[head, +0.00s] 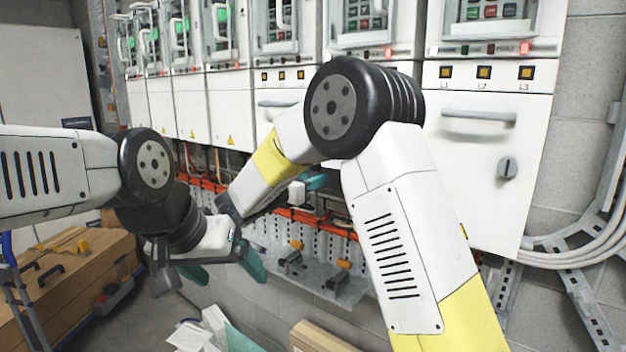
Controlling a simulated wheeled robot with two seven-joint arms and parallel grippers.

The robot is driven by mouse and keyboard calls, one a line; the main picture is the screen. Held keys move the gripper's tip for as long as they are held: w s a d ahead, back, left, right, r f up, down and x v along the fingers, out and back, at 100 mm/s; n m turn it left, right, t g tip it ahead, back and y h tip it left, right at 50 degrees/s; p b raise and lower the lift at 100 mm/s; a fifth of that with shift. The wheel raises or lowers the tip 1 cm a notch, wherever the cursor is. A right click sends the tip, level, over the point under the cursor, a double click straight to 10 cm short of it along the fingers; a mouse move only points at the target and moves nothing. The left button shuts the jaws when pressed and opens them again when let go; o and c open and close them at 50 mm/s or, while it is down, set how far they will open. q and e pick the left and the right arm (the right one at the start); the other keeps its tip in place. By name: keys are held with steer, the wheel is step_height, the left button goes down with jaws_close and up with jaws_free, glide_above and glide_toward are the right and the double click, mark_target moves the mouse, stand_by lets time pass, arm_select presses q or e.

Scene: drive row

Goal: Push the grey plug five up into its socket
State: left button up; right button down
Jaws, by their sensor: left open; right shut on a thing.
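My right gripper (316,181) is below the cabinet row, beside the orange strip (345,232). Only part of its teal fingers shows. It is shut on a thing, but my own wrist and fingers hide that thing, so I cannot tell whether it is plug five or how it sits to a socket. Two grey pieces with orange-yellow tops, one nearer the left (290,258) and one nearer the right (338,278), stand on the grey ledge (315,290); no numbers are readable. My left gripper (222,272) is open, its teal fingers apart, left of the ledge.
White cabinets (485,150) with handles and lit indicators run along the wall above. A wooden chest (70,285) stands at left. Papers (200,330) and a wooden box (318,338) lie low in front. Cables and a metal rail (590,310) are at right.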

step_height(320, 180, up, 2)
steer(key=shift+r, duration=0.25)
steer(key=c, duration=1)
jaws_free()
steer(key=shift+c, duration=0.2)
steer(key=v, duration=0.8)
